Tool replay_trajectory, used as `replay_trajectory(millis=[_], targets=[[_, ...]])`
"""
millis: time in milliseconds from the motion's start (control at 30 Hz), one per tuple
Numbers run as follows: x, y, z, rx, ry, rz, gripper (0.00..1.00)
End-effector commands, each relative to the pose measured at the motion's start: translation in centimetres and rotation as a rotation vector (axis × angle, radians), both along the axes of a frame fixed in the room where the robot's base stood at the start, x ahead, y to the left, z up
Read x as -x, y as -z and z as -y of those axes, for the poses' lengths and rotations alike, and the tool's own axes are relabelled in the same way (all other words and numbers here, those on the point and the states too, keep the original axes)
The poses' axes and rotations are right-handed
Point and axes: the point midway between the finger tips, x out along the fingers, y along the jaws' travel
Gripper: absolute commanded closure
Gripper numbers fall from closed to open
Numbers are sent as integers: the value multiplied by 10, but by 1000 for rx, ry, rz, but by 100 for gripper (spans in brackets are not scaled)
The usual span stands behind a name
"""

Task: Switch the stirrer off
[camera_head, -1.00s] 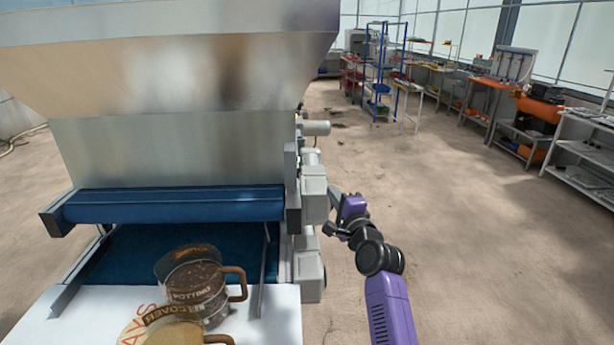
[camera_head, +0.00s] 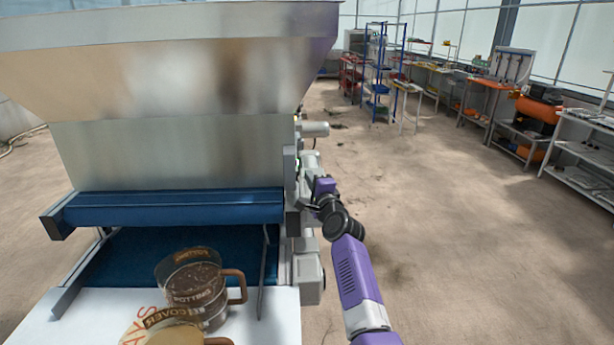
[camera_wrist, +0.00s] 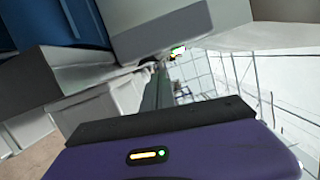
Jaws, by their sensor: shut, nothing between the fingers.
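The seeder machine has a large metal hopper (camera_head: 170,150) and grey drive boxes (camera_head: 306,275) down its right side. I cannot make out the stirrer or a labelled switch for it. The purple wrist body fills the bottom of the wrist view, and the fingertips are not clear there.
A blue roller (camera_head: 170,206) runs across the machine's front. The floor to the right is open. Shelves and benches (camera_head: 490,95) stand farther back.

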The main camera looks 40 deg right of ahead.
Motion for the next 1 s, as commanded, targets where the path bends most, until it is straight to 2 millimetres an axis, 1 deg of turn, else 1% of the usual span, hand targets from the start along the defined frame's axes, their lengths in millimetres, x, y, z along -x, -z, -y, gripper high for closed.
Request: replay_trajectory(millis=[167, 533, 700, 767, 1000], targets=[[-5, -1, -8, -1, 0, -2, 100], [-6, -1, -9, 3, 1, -3, 100], [-9, -7, -15, 61, 0, -43, 100], [-9, -2, -14, 56, 1, -41, 100], [-9, -3, -14, 57, -2, -40, 100]])
